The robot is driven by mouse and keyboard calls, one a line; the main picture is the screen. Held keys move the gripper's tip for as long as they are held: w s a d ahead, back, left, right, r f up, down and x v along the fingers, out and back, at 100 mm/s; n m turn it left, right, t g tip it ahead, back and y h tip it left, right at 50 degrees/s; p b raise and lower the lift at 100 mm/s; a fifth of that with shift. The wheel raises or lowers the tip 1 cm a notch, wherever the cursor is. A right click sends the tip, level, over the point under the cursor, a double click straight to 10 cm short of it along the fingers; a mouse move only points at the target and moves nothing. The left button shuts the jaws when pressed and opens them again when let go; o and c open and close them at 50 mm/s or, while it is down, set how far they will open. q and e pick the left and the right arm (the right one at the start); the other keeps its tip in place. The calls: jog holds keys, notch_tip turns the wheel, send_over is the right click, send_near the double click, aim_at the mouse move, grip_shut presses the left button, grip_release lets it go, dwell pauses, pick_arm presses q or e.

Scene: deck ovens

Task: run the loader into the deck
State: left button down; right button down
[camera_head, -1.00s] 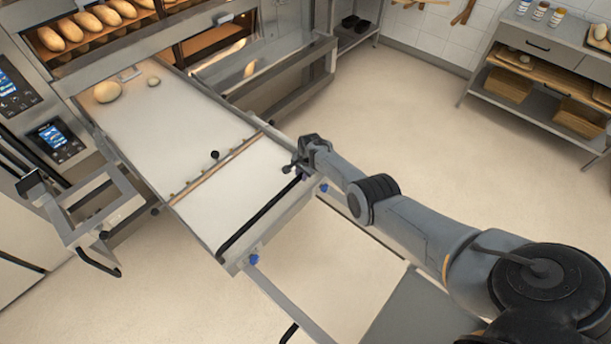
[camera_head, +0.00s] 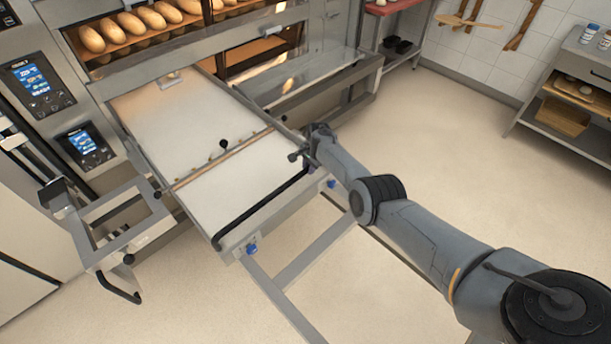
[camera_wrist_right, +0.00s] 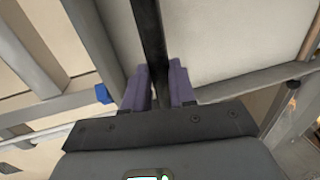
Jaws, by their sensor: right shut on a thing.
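The loader (camera_head: 235,185) is a long, pale belt in a metal frame, with its far end inside a lower opening of the deck oven (camera_head: 105,72). A black bar (camera_head: 262,208) crosses its near end; it also shows in the right wrist view (camera_wrist_right: 152,35). My right gripper (camera_head: 304,160) is at the bar's right end. In the right wrist view its purple fingers (camera_wrist_right: 159,72) are shut around the bar, one on each side. The loader's far end is hidden inside the oven, and no dough shows on the visible belt. My left gripper is out of view.
Loaves (camera_head: 150,18) lie in the deck above. A metal bracket with a black handle (camera_head: 120,288) juts out left of the loader. An open oven door (camera_head: 315,80) is at the right. A shelf unit (camera_head: 560,95) stands far right, with clear floor between.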

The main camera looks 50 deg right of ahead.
jog(key=shift+w+d+b, duration=0.15)
jog(key=shift+w+b, duration=0.15)
jog(key=shift+w, duration=0.45)
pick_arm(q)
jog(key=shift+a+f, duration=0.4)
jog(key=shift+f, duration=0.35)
pick_arm(e)
jog(key=shift+f, duration=0.15)
jog(key=c, duration=1.4)
grip_release()
jog(key=o, duration=0.5)
jog(key=shift+w, duration=0.3)
jog(key=shift+c, duration=0.2)
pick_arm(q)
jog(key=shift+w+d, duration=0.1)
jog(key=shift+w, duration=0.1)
pick_arm(e)
jog(key=shift+s, duration=0.1)
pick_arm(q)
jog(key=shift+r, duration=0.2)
pick_arm(e)
jog(key=shift+r, duration=0.25)
